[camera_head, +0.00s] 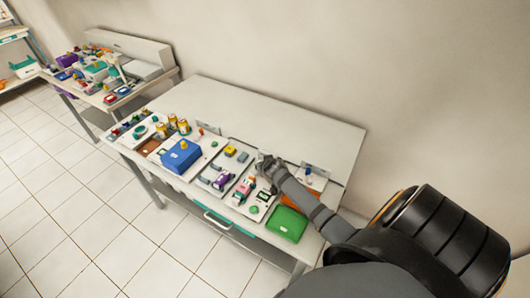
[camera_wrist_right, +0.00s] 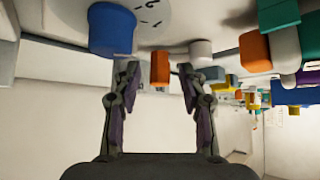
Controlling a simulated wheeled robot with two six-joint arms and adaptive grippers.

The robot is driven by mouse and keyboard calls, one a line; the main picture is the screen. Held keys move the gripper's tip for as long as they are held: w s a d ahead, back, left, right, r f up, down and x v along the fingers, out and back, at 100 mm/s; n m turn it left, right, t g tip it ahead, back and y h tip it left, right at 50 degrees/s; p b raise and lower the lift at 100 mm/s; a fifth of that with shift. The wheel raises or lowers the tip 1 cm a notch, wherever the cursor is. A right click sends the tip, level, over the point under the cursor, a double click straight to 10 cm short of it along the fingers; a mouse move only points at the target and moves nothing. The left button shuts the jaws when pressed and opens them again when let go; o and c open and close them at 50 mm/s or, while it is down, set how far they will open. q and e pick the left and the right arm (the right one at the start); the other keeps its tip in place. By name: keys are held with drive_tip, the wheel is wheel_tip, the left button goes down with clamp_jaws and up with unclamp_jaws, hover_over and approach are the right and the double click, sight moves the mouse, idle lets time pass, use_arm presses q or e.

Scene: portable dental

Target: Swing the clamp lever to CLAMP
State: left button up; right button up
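My right gripper (camera_head: 266,164) is over the right half of the table, among the small fixtures. In the right wrist view my right gripper (camera_wrist_right: 158,70) is open, with its two fingers well apart. A small orange block (camera_wrist_right: 160,67) shows in the gap between the fingertips. It does not look gripped, and I cannot tell whether it is the clamp lever's handle. Behind it is a pale round plate (camera_wrist_right: 152,14) with dark marks, too small to read. I cannot make out the lever or a CLAMP label for certain. My left gripper is not in view.
A blue cylinder (camera_wrist_right: 112,30) and a white knob (camera_wrist_right: 200,50) flank the orange block. The table (camera_head: 270,108) has a bare back part. A blue box (camera_head: 181,157) and a green box (camera_head: 287,224) stand near its front. A second cluttered table (camera_head: 95,98) is at far left.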

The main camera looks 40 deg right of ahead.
drive_tip(key=v, duration=1.2)
idle(0.3)
